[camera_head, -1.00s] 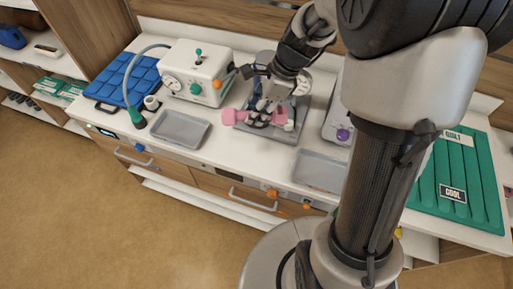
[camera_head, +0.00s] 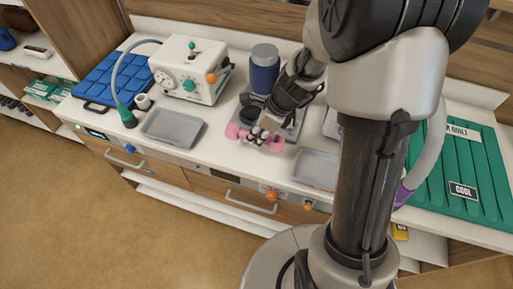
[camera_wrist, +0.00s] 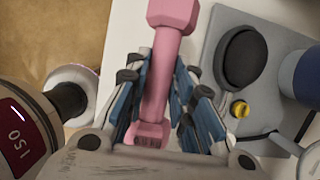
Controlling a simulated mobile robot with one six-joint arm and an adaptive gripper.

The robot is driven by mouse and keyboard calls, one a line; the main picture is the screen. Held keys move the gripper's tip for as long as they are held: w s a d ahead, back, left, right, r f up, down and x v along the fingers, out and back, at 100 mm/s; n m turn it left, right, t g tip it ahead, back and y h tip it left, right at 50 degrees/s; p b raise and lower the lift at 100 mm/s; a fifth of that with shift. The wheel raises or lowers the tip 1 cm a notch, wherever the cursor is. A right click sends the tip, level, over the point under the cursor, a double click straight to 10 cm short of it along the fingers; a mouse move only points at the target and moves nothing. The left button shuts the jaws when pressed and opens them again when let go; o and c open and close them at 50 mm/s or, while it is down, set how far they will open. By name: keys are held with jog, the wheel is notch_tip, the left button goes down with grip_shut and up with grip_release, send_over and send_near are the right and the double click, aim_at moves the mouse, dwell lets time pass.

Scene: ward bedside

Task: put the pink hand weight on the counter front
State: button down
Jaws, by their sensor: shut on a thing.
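The pink hand weight (camera_head: 234,131) is held in my gripper (camera_head: 262,137), with a pink end showing on each side of the fingers in the head view. In the wrist view the weight (camera_wrist: 172,14) runs lengthwise between the blue-and-grey fingers of my gripper (camera_wrist: 160,88), which are shut around its handle. The weight is at the front edge of a grey-based device; I cannot tell whether it touches anything below. The white counter front (camera_head: 222,163) is a bare strip between two grey trays, just in front of the weight.
Grey trays stand left (camera_head: 172,127) and right (camera_head: 315,168) of the bare strip. The grey-based device (camera_head: 291,131) carries a blue cylinder (camera_head: 264,72). A white machine (camera_head: 190,70) with a hose stands behind the left tray. A green quilted pad (camera_head: 465,160) lies at right.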

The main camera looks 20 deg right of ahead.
jog(key=shift+f+b, duration=1.2)
jog(key=shift+f, duration=1.25)
jog(key=shift+f, duration=0.15)
jog(key=c, duration=1.4)
grip_release()
jog(key=shift+o, duration=0.2)
